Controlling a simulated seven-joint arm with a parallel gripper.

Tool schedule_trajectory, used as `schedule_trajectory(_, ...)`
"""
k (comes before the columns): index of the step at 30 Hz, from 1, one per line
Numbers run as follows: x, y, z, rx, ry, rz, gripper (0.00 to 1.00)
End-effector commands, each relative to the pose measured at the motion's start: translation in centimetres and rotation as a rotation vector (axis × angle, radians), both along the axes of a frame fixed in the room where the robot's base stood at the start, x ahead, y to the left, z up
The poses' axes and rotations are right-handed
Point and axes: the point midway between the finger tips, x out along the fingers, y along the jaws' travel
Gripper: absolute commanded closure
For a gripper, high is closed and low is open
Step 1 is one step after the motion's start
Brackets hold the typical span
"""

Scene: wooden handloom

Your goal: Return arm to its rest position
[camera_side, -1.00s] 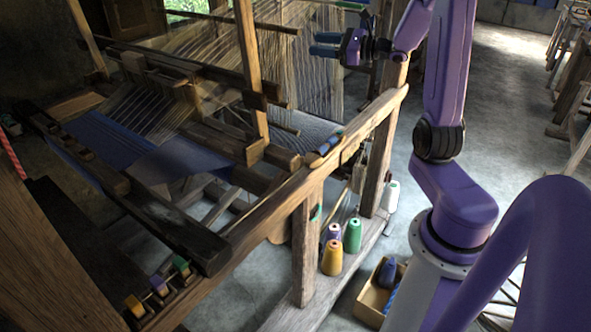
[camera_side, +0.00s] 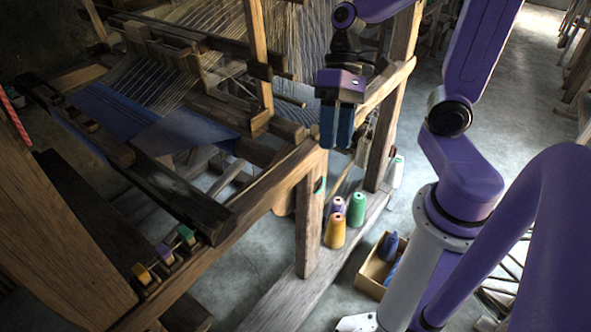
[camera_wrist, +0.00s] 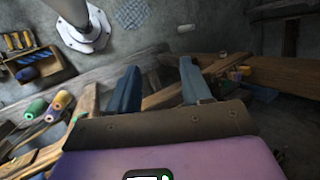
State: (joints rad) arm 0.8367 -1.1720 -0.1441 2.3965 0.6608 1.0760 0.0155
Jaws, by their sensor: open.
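My gripper (camera_side: 337,128) hangs in front of the loom's right side rail in the side view, with its blue fingers pointing down. It holds nothing that I can see. In the wrist view the two blue fingers (camera_wrist: 160,88) stand well apart with an empty gap between them. The purple arm bends over from its base at the lower right of the side view. The wooden loom (camera_side: 262,185) fills the left and middle, with blue cloth (camera_side: 185,133) on it. The fingers overlap the rail in the picture; I cannot tell whether they touch it.
Yellow (camera_side: 335,231) and green (camera_side: 356,209) thread cones stand on the low beam below the gripper, with a white one (camera_side: 396,172) farther back. A cardboard box (camera_side: 371,273) with blue items sits on the floor near my base.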

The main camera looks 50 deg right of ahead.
Motion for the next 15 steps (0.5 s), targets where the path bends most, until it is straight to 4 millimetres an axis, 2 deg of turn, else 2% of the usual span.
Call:
schedule_trajectory(1, -1.2, 0.1, -0.4, -0.035, -0.031, 0.095, 0.52)
schedule_trajectory(6, -4.3, -0.5, -1.6, -0.145, -0.156, 0.402, 0.52)
schedule_trajectory(15, -7.0, -1.3, -2.5, -0.265, -0.421, 0.907, 0.52)
